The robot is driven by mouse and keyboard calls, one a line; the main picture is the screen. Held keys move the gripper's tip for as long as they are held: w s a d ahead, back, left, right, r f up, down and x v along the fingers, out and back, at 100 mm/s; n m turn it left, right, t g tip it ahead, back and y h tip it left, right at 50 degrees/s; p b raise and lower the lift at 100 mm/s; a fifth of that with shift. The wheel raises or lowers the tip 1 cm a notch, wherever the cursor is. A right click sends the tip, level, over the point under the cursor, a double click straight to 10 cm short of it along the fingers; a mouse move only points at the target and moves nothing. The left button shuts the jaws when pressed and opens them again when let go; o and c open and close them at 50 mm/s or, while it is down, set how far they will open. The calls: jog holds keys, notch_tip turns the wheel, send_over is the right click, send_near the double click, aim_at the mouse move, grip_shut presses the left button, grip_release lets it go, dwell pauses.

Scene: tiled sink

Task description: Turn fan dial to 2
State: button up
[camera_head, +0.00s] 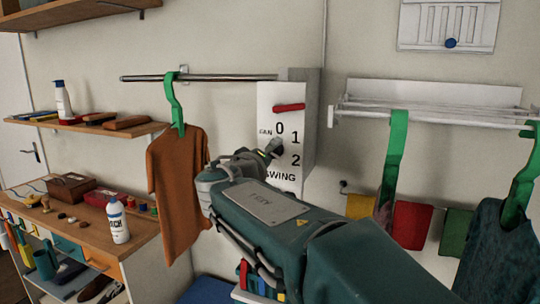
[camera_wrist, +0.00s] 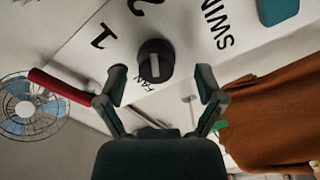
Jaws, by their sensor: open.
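The white control panel (camera_head: 265,104) hangs on the wall with the labels 0, 1, 2, FAN and SWING. In the wrist view, the round black fan dial (camera_wrist: 155,58) has a pale bar across its face; I cannot tell which number it points to. My gripper (camera_wrist: 162,84) is open, its two fingers spread on either side just below the dial, with nothing visible between them. The 0 is not visible there. In the head view, my gripper (camera_head: 274,147) reaches the panel beside the numbers and covers the dial.
A red bar (camera_head: 289,107) is on the panel above the numbers. A teal block (camera_wrist: 278,10) is near SWING. A fan (camera_wrist: 30,105) shows at left in the wrist view. A brown shirt (camera_head: 176,185) hangs left of the panel; a drying rack (camera_head: 430,113) is at right.

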jog(key=v, duration=1)
jog(key=shift+s+a, duration=0.25)
jog(key=shift+s, duration=0.1)
